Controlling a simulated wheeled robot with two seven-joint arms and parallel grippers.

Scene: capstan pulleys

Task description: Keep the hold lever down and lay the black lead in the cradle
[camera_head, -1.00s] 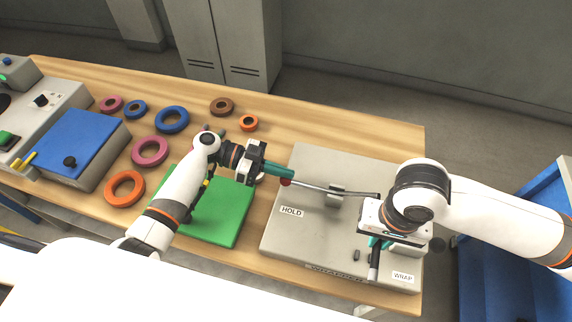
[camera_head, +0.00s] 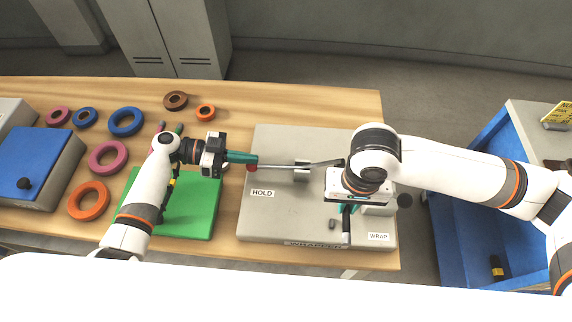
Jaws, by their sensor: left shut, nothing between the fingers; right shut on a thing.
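The hold lever is a grey metal rod (camera_head: 283,168) with a red knob (camera_head: 252,168), pivoted on a small block (camera_head: 302,167) on the grey plate (camera_head: 285,215) near the HOLD label. My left gripper (camera_head: 256,158) is shut and empty, its teal fingertips right at the knob. The lever's far end reaches up beside my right wrist. My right gripper (camera_head: 348,208) is shut on a dark rod-like piece (camera_head: 346,229) with a grey end, near the WRAP label. I cannot tell whether this is the black lead. The cradle is not clearly seen; my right gripper covers that part of the plate.
A green mat (camera_head: 202,213) lies left of the plate, partly under my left arm. Several coloured rings, such as an orange one (camera_head: 88,201), and a blue-topped box (camera_head: 35,160) are further left. A blue cabinet (camera_head: 450,235) stands right of the table.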

